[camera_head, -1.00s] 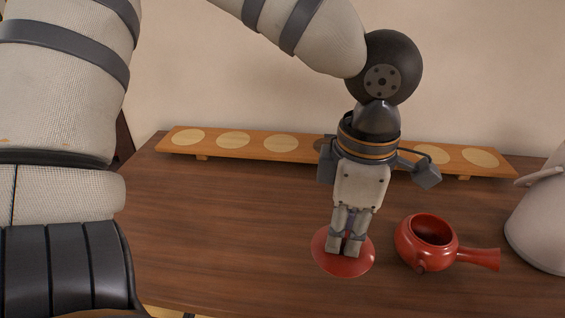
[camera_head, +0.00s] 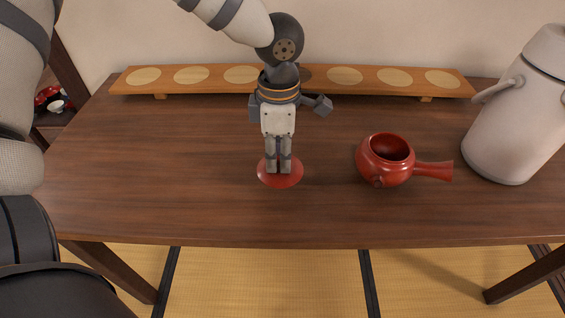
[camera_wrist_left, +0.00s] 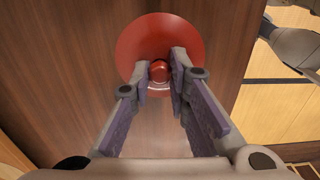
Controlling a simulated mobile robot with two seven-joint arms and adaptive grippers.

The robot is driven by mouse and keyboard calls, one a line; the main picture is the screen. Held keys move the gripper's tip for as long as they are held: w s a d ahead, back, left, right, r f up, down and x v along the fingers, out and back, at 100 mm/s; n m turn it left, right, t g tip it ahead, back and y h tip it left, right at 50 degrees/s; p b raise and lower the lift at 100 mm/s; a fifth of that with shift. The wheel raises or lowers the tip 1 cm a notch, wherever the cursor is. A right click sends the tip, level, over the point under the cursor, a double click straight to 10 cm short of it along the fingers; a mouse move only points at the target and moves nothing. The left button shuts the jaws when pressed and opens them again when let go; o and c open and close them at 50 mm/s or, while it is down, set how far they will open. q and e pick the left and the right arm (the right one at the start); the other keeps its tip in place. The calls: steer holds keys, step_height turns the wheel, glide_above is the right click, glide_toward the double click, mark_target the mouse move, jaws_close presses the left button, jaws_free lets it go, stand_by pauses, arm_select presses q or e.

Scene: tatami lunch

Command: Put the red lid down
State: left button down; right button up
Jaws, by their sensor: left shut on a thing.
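The red lid (camera_head: 270,178) is a round disc low over the wooden table, left of the red teapot (camera_head: 386,160), which has an open top and a side handle. My left gripper (camera_head: 279,168) points down and is shut on the lid's knob. In the left wrist view the lid (camera_wrist_left: 140,42) has its round knob between the two fingertips (camera_wrist_left: 160,72). I cannot tell whether the lid touches the table. My right gripper is not in view.
A long wooden board (camera_head: 210,76) with pale round spots lies along the back of the table (camera_head: 160,160). A large pale pot (camera_head: 515,120) stands at the right. The table left of the lid is clear.

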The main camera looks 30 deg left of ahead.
mark_target(279, 167)
arm_select(q)
steer(key=shift+w+a+f, duration=0.1)
steer(key=shift+w+f, duration=0.1)
steer(key=shift+f, duration=0.7)
steer(key=shift+w+f, duration=0.15)
steer(key=shift+f, duration=0.7)
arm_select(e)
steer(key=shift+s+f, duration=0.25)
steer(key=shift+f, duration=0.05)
arm_select(q)
steer(key=shift+f, duration=0.1)
steer(key=shift+f, duration=0.15)
steer(key=c, duration=1.5)
jaws_free()
steer(key=shift+c, duration=0.2)
step_height(279, 167, up, 13)
steer(key=shift+f+p, duration=0.2)
steer(key=shift+p, duration=0.15)
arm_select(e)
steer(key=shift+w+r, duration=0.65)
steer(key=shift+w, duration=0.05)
arm_select(q)
steer(key=shift+f, duration=0.1)
